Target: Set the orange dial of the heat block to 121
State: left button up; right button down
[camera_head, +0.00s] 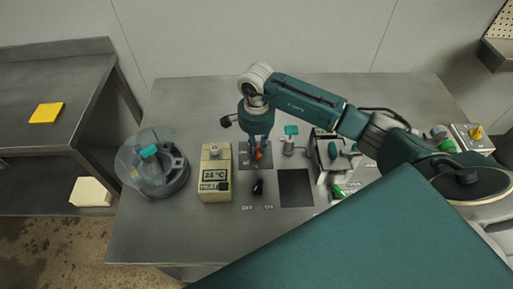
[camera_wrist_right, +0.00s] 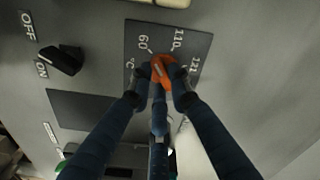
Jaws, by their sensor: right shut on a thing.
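The orange dial (camera_wrist_right: 158,70) sits on a dark plate (camera_wrist_right: 134,62) with the marks 60, 110 and 121 in the right wrist view. My right gripper (camera_wrist_right: 166,84) is shut on the dial, with fingers on both sides of it. The fingers hide part of the dial, and I cannot tell exactly which mark it points to. In the head view the right gripper (camera_head: 257,150) reaches down over the orange dial (camera_head: 260,154). The beige heat block (camera_head: 215,188) beside it reads about 22 °C on its display. My left gripper is not in view.
A black OFF/ON switch (camera_head: 258,187) is in front of the dial. A round clear-walled vessel (camera_head: 133,162) stands left of the heat block. A dark square plate (camera_head: 295,188) and a metal device (camera_head: 322,165) lie to the right. The table's front left is clear.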

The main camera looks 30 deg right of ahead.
jog(key=m+b, duration=0.2)
jog(key=m, duration=0.3)
jog(key=shift+a+f+b, duration=0.1)
jog(key=shift+b, duration=0.25)
jog(key=m+b, duration=0.2)
jog(key=m, duration=0.4)
jog(key=shift+w+a+m, duration=0.1)
jog(key=shift+m, duration=0.2)
jog(key=m+b, duration=0.1)
jog(key=m, duration=0.4)
jog(key=shift+w+a+m+b, duration=0.1)
jog(key=shift+w+m+b, duration=0.05)
jog(key=shift+m+b, duration=0.2)
jog(key=m, duration=0.5)
jog(key=shift+w+b, duration=0.1)
jog(key=shift+b, duration=0.25)
jog(key=c, duration=1.6)
grip_release()
notch_tip(320, 180, up, 12)
jog(key=shift+r, duration=0.15)
